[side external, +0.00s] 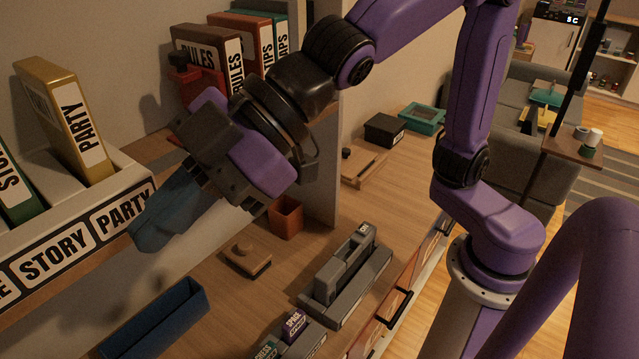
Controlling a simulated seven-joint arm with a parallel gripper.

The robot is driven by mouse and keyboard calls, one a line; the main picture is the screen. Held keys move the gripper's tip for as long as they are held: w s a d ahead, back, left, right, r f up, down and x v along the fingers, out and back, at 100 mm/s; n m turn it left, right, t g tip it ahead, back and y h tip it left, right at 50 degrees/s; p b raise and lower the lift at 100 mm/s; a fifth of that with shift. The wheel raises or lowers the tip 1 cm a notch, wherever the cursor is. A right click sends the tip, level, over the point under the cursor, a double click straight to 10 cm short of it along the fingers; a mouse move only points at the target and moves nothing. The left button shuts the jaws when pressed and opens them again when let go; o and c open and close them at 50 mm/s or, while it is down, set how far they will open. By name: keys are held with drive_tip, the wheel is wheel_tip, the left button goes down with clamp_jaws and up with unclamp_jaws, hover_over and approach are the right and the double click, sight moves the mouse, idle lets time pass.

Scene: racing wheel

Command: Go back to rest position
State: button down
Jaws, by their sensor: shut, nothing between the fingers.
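My gripper (148,232) is at the left of the side external view, at the end of my purple arm. Its dark blue fingers point down and to the left and are shut, with nothing seen between them. In the picture they overlap the right end of the shelf labelled STORY and PARTY (62,262). I cannot tell whether they touch it. My arm reaches from the right across the desk, with the wrist raised above the desktop.
A yellow PARTY binder (72,120) stands tilted in the labelled shelf. A blue tray (155,318), a wooden stamp-like block (246,258), an orange cup (286,216) and a grey device (345,272) sit on the desk below.

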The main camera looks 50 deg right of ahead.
drive_tip(key=s+d+f+m+g+h, duration=0.1)
drive_tip(key=s+d+f+h, duration=0.1)
drive_tip(key=d+f, duration=0.4)
drive_tip(key=s+d+f+m+g+h, duration=0.1)
drive_tip(key=d+f+h, duration=0.4)
drive_tip(key=d, duration=1.1)
drive_tip(key=s+d+f+m+g+h, duration=0.1)
drive_tip(key=s+d+f+m+h, duration=0.2)
drive_tip(key=d, duration=0.8)
wheel_tip(320, 180, down, 4)
drive_tip(key=shift+s+d+g+h, duration=0.3)
drive_tip(key=shift+s+d+g, duration=0.1)
drive_tip(key=shift+s, duration=0.8)
